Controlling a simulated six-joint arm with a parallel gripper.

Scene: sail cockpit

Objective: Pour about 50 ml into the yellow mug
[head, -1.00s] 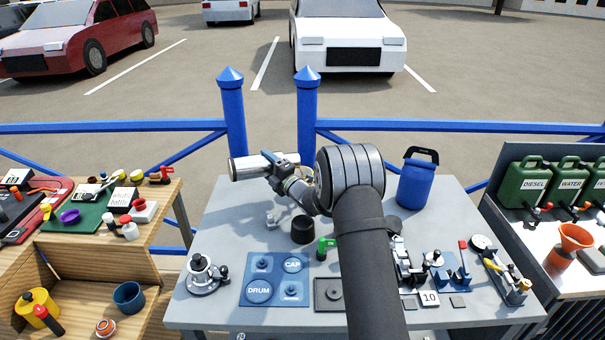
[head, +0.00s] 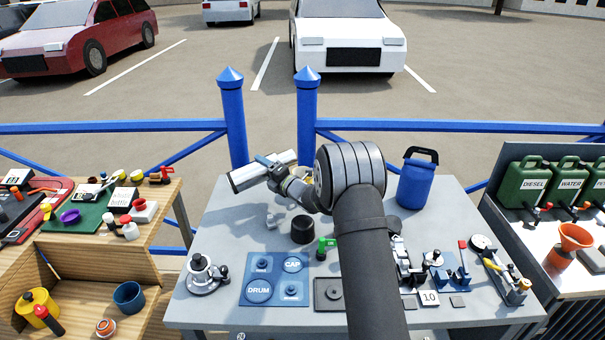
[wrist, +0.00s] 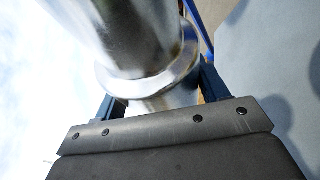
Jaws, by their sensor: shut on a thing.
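My gripper (head: 272,168) is shut on a shiny silver cylinder, which looks like a flask (head: 250,175). It is held above the back left of the grey table, tilted with its left end lower than its right. In the wrist view the flask (wrist: 135,35) fills the space between the dark blue fingers, with a raised rim near them. No liquid is visible. A yellow round container (head: 38,303) stands on the lower left shelf; I cannot tell whether it is the yellow mug. No other clear yellow mug shows; the area behind my arm is hidden.
A black cup-like thing (head: 303,229) and a green-handled part (head: 326,246) stand near a blue mat (head: 275,291). A blue jug (head: 416,185) stands at the back right. A metal winch-like part (head: 203,273) is at the table's front left. Blue posts and a rail (head: 415,126) run behind.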

